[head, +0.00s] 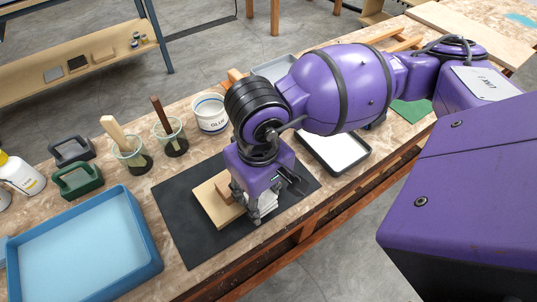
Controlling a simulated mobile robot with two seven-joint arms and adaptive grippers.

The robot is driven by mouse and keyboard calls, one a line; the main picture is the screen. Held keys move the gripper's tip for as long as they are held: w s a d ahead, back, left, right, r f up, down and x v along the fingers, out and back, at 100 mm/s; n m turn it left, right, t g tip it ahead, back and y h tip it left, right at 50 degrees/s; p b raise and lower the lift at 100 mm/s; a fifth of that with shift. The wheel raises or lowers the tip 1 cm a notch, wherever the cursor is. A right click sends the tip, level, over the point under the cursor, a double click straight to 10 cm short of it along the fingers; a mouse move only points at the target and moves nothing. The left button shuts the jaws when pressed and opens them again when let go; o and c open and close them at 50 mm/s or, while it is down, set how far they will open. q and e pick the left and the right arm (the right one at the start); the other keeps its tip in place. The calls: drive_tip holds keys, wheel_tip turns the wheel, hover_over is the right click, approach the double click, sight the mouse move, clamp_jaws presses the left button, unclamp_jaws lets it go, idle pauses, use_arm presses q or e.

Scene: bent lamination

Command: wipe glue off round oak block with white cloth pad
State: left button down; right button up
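My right gripper (268,208) points down over the dark mat (190,232), beside a light wooden board. White material, which looks like the white cloth pad (267,202), shows between its fingers. The pale wooden board (214,207) lies flat on the mat with a smaller, browner wood block (224,190) on it. The gripper covers their right side. I cannot make out a round shape or any glue on the wood from here. My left gripper is not in view.
A blue tray (128,275) stands at the front left. Green (78,182) and dark (71,151) handled tools, cups with a brush (117,133) and a stick (160,115), and a glue tub (210,113) line the back. A white-lined tray (335,150) lies right of the mat.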

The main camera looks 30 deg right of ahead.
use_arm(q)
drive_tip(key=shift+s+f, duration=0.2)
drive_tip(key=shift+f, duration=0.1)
use_arm(e)
drive_tip(key=shift+s+a, duration=0.1)
drive_tip(key=shift+a, duration=0.45)
drive_tip(key=shift+a, duration=0.1)
drive_tip(key=shift+a+b, duration=0.3)
drive_tip(key=shift+a, duration=0.15)
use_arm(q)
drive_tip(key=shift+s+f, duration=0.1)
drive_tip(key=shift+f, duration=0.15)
use_arm(e)
drive_tip(key=shift+a, duration=0.35)
drive_tip(key=shift+a+r+b, duration=0.15)
drive_tip(key=shift+a+b, duration=0.15)
drive_tip(key=shift+a, duration=0.45)
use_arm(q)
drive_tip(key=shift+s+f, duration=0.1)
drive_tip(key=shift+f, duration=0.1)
